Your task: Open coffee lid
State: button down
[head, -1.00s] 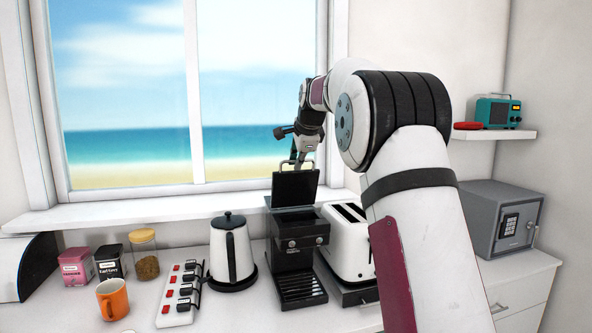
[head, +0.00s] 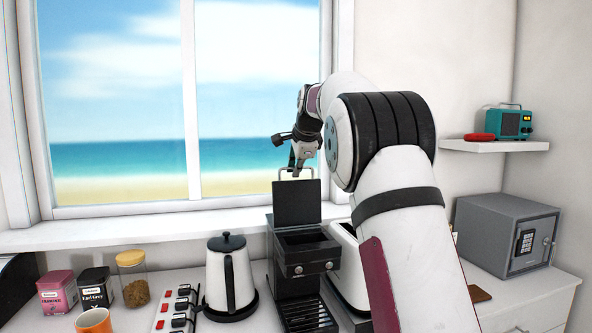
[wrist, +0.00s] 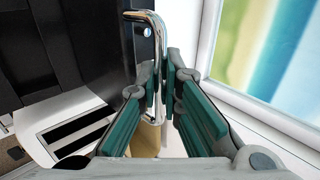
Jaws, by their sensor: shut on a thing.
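The black coffee machine (head: 298,286) stands on the counter between the kettle and the toaster. Its flat black lid (head: 297,203) stands raised, about upright, at the back of the machine, and the dark top opening (head: 305,241) shows below it. A bent chrome handle (head: 283,174) sits on the lid's upper edge. My gripper (head: 297,171) is at this handle, above the lid. In the wrist view, the fingers (wrist: 164,80) are closed around the chrome handle (wrist: 148,18). The fingertips are small in the head view.
A kettle (head: 230,278) stands left of the machine, with a switch strip (head: 177,305) beside it. The toaster (head: 345,262) is close on the right, partly behind my arm. The window (head: 190,110) and sill (head: 150,235) are close behind.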

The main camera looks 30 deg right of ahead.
jog(key=shift+r, duration=0.1)
jog(key=c, duration=1.7)
grip_release()
jog(key=v, duration=1.2)
jog(key=shift+s, duration=0.1)
jog(key=s+a+f+n+y, duration=0.1)
jog(key=s+a+f+n, duration=0.25)
jog(key=s+a, duration=0.2)
jog(key=s+a+f+n+g, duration=0.1)
jog(key=s+a+f+n, duration=0.1)
jog(key=s+a+n, duration=0.4)
jog(key=s+a+f+n+y, duration=0.1)
jog(key=s+a+f, duration=0.1)
jog(key=s+a, duration=0.4)
jog(key=s+a+f+n, duration=0.2)
jog(key=s+f+n, duration=0.1)
jog(key=s+f, duration=0.2)
jog(key=s+a+f+n+g, duration=0.1)
jog(key=s+a+f+n, duration=0.1)
jog(key=s+f+n, duration=0.2)
jog(key=s+a+f+n, duration=0.2)
jog(key=s+f, duration=0.5)
jog(key=s, duration=0.4)
jog(key=shift+s+a+f+n+g, duration=0.2)
jog(key=shift+a+f+n+g, duration=0.15)
jog(key=shift+n, duration=0.5)
